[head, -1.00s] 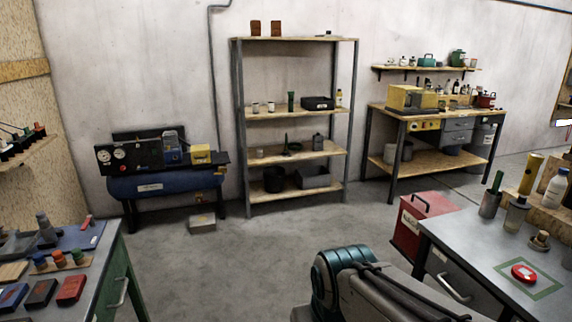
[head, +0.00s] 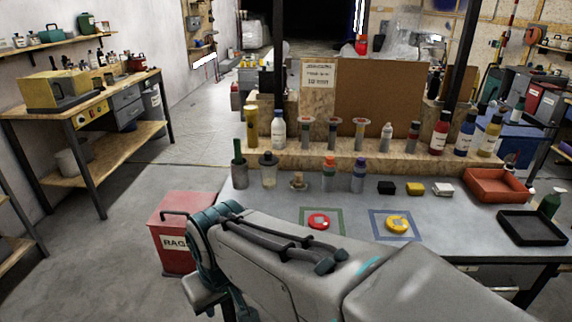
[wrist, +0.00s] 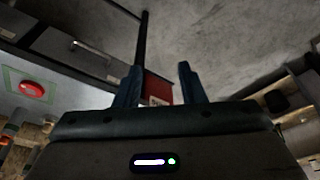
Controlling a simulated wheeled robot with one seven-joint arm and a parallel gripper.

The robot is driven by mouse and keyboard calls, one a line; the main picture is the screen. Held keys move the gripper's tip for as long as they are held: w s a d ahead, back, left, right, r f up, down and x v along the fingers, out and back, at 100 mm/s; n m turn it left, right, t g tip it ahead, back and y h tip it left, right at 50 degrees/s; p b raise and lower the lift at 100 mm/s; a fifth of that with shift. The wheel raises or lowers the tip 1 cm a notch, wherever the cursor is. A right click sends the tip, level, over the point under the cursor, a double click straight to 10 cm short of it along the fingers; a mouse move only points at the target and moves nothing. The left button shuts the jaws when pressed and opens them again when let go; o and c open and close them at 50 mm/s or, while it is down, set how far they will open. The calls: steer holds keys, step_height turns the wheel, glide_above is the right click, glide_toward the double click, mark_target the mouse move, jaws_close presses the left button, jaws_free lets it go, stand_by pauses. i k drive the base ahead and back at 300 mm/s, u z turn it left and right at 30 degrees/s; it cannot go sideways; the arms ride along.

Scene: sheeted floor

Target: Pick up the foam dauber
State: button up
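My gripper (wrist: 158,84) shows in the wrist view with its two dark fingers apart and nothing between them; only the floor and a red box lie beyond. In the head view my arm crosses the front of the workbench (head: 265,213), and the gripper itself cannot be made out. I cannot tell for certain which thing is the foam dauber. A small pale knobbed piece (head: 298,182) stands near the bench's left part. Beside it stand a grey container with an orange top (head: 328,174) and one with a purple top (head: 358,176).
A red disc (head: 318,222) and a yellow disc (head: 397,224) lie in taped squares. Bottles line a wooden riser (head: 300,158) behind. An orange tray (head: 495,186) and black tray (head: 532,228) are at right. A red box (head: 180,215) stands on the floor at left.

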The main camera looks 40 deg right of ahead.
mark_target(298, 184)
steer(key=z, duration=0.8)
steer(key=i, duration=0.95)
steer(key=z, duration=0.6)
